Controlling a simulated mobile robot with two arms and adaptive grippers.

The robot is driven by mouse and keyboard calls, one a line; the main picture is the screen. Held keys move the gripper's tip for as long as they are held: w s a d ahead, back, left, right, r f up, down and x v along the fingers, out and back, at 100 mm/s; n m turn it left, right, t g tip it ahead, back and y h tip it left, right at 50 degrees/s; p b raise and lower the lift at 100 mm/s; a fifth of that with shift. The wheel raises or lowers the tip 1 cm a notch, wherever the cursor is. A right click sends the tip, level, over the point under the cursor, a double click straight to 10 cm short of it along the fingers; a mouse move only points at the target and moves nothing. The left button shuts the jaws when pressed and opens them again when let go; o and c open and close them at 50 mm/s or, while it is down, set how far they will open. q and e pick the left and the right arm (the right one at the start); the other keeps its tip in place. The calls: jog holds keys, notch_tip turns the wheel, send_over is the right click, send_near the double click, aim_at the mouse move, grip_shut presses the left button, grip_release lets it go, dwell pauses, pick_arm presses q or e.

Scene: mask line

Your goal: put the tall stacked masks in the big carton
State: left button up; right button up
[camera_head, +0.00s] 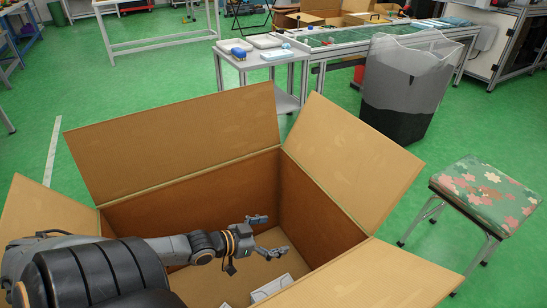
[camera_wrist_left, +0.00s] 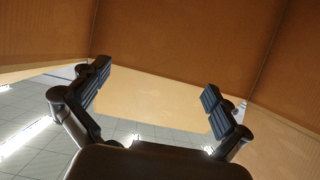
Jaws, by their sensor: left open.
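The big carton (camera_head: 190,145) stands open in front of me with its flaps spread outward. My left gripper (camera_head: 270,236) reaches into the carton, open and empty, above its floor. In the left wrist view the gripper (camera_wrist_left: 158,85) has its fingers wide apart with nothing between them, and brown carton walls (camera_wrist_left: 190,35) around it. A white item, perhaps a mask stack (camera_head: 270,288), lies on the carton floor below the gripper, partly hidden by the near flap. My right gripper is not in view.
A white side table (camera_head: 285,101) behind the carton carries several flat white and pale blue items (camera_head: 277,54). A conveyor line (camera_head: 350,38), a grey bin (camera_head: 405,85) and a flowered stool (camera_head: 487,190) stand beyond and to the right. Green floor between them is free.

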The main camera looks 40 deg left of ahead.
pick_arm(q)
jog(key=shift+s, duration=0.1)
jog(key=v, duration=0.7)
jog(key=shift+s+a, duration=0.1)
dwell(0.9)
